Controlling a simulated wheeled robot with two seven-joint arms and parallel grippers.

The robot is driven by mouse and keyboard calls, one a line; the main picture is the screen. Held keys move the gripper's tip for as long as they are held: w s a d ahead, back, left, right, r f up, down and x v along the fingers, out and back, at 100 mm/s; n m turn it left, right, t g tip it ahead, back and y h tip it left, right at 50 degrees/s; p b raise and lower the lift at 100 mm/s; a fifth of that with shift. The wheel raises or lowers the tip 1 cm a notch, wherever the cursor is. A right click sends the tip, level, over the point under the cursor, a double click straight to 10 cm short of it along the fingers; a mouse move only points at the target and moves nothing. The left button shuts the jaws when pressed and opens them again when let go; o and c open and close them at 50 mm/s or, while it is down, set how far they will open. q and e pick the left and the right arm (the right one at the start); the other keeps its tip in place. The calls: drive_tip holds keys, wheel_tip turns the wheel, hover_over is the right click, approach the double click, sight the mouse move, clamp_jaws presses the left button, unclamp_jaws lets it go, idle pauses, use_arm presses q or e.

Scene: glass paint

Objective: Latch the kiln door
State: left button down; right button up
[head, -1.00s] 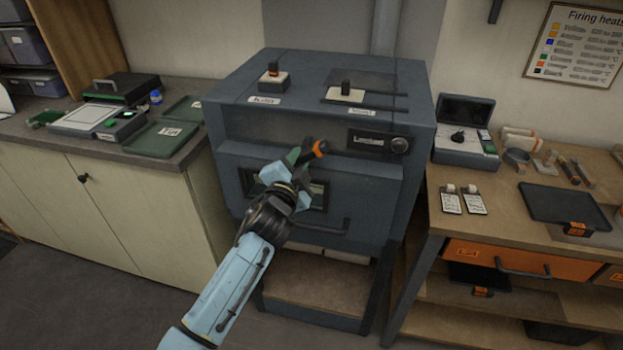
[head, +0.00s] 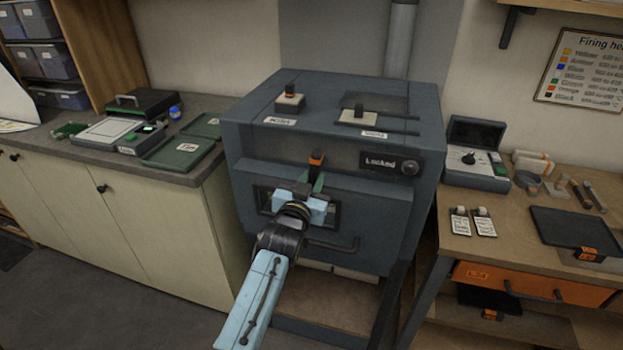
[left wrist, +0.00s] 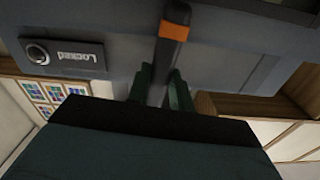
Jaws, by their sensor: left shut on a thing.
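The grey kiln (head: 285,140) stands in the middle of the head view, with its door (head: 375,212) closed against the front. The latch lever (head: 316,159), dark with an orange band near its tip, stands about upright above the door. It also shows in the left wrist view (left wrist: 175,32). My left gripper (head: 314,185) is shut on the latch lever. Its green fingers (left wrist: 163,88) sit either side of the lever in the left wrist view. A plate right of the lever reads "Locked" (head: 385,163). My gripper hides part of the door window. My right gripper is not in view.
A bar handle (head: 335,246) sticks out low on the door. A cream cabinet (head: 150,220) is at left, and a wooden workbench (head: 520,225) with an orange drawer (head: 520,284) at right.

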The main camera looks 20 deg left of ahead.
use_arm(q)
drive_tip(key=shift+n, duration=0.5)
drive_tip(key=c, duration=1.2)
unclamp_jaws()
drive_tip(key=shift+c, duration=0.2)
drive_tip(key=shift+s, duration=0.15)
drive_tip(key=s+d, duration=0.1)
drive_tip(key=s, duration=1.2)
drive_tip(key=shift+d, duration=0.1)
